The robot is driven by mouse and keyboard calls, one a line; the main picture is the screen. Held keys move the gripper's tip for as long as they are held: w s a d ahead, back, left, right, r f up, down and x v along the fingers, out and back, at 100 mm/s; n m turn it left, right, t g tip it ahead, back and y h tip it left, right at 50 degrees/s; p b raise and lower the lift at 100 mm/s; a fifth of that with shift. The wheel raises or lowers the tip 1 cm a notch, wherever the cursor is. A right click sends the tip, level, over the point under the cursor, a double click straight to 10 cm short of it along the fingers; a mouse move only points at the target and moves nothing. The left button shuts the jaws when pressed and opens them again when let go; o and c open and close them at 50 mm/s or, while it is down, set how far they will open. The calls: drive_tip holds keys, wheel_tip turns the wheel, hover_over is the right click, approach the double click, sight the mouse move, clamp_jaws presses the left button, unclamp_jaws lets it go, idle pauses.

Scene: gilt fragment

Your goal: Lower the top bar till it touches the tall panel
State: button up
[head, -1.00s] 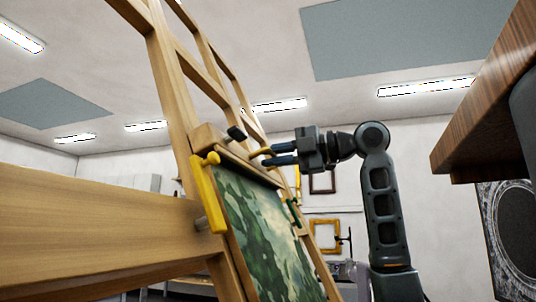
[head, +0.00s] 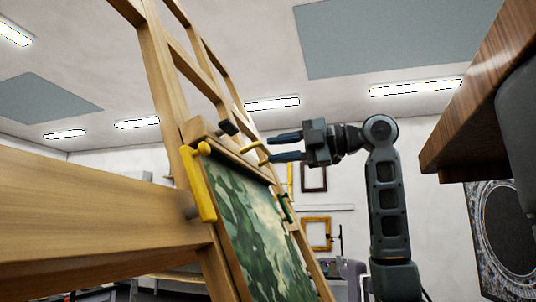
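The wooden top bar (head: 205,133) crosses the easel above the tall panel (head: 257,222), a green painted picture. The bar lies along the panel's upper edge; I cannot tell from this low angle whether they touch. A dark knob (head: 229,127) sticks out of the bar. A yellow handle-like piece (head: 200,182) stands at the panel's left edge, and a small yellow piece (head: 252,147) juts out near the bar, close to my fingertips. My gripper (head: 269,148) is right of the bar, its two dark fingers apart, with nothing clearly held.
The slanted wooden easel frame (head: 168,85) fills the left side. A thick beam (head: 90,220) crosses the lower left. A dark wooden ledge (head: 480,115) overhangs at the right. A small green piece (head: 284,207) sits at the panel's right edge. Frames hang on the far wall.

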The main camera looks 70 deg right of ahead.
drive_tip(key=shift+s+d+r+b, duration=0.1)
drive_tip(key=shift+s+d+b, duration=0.1)
drive_tip(key=shift+s, duration=0.9)
drive_tip(key=shift+s+d+r+b, duration=0.1)
drive_tip(key=shift+s+b, duration=0.05)
drive_tip(key=shift+s, duration=0.95)
